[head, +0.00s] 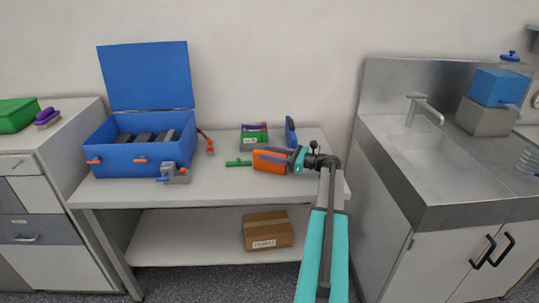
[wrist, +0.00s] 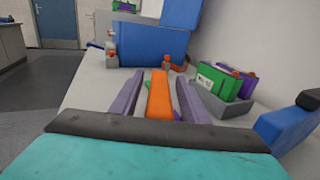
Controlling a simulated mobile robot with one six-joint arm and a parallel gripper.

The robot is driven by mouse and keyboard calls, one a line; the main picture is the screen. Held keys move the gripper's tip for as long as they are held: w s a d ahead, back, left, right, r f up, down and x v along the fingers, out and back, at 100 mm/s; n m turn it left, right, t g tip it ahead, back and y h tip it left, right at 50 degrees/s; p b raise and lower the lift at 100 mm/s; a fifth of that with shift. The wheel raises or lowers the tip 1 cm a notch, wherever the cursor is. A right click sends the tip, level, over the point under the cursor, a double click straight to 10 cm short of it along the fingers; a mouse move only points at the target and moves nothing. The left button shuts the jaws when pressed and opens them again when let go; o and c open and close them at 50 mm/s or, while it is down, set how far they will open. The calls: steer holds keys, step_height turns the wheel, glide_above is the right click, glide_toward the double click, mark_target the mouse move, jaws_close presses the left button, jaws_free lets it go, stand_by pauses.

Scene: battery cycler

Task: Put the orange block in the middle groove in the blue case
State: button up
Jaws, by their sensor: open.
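The orange block (head: 264,167) stands on edge on the table in front of my gripper. It also shows in the wrist view (wrist: 159,95). My gripper (wrist: 159,78) is open, with one purple finger on each side of the block. Narrow gaps show between fingers and block, so it does not look gripped. In the head view a finger of my gripper (head: 275,156) covers part of the block. The blue case (head: 130,162) stands at the table's left with its lid up. Dark dividers (head: 145,138) inside form grooves, whose floors are hidden. The wrist view shows the case's side (wrist: 150,46).
A grey tray (wrist: 222,104) holding a green block (wrist: 219,80) stands right of my gripper in the wrist view. A blue object (head: 291,133) is nearby. A small green piece (head: 238,163) and a grey fixture (head: 175,174) lie between or before the case.

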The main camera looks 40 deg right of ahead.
steer(key=shift+r, duration=0.15)
steer(key=b+v, duration=0.2)
steer(key=v, duration=1)
steer(key=shift+o, duration=0.4)
